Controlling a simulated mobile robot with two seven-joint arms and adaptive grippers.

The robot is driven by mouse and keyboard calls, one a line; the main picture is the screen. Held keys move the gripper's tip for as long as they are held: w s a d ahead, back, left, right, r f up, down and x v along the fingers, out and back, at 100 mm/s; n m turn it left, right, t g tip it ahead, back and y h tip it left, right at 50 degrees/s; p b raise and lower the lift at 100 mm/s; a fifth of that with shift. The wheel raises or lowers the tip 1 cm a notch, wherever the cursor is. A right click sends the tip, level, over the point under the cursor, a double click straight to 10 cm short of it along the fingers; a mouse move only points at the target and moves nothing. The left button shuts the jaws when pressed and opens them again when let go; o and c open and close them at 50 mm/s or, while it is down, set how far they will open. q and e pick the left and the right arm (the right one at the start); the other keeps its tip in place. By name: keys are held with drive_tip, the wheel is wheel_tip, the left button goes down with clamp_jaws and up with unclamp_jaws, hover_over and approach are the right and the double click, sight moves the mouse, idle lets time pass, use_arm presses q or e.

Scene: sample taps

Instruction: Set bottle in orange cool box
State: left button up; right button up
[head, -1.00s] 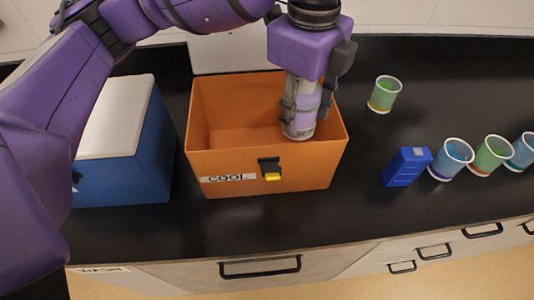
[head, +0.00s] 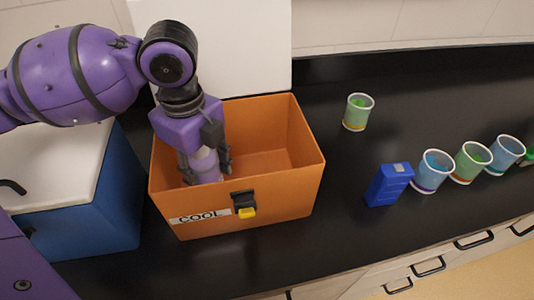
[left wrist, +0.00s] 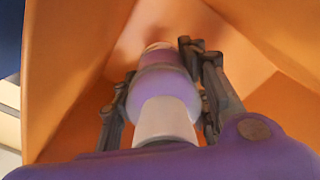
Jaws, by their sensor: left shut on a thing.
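The orange cool box (head: 275,213) stands open on the black counter, with a "COOL" label and a yellow latch on its front. My left gripper (head: 205,175) reaches down into the left part of the box. It is shut on the bottle (head: 205,164), which is white and purple. The left wrist view shows the bottle (left wrist: 163,95) between the two fingers, with orange box walls around it. The bottle's lower end is hidden in the head view behind the front wall, so I cannot tell whether it touches the floor. My right gripper is not in view.
A blue box (head: 110,215) with a white lid stands close left of the cool box. To the right are a blue block-shaped container (head: 388,184), a lone green cup (head: 357,112) and a row of several cups (head: 433,172). The counter between is clear.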

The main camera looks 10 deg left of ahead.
sight(203, 181)
use_arm(q)
drive_tip(key=shift+a+f, duration=0.25)
drive_tip(key=shift+f, duration=0.1)
wheel_tip(203, 181, down, 3)
drive_tip(key=shift+s+a+f+b, duration=0.15)
drive_tip(key=shift+b, duration=0.15)
drive_tip(key=o, duration=1.4)
drive_tip(key=shift+f, duration=0.15)
drive_tip(key=shift+c, duration=0.2)
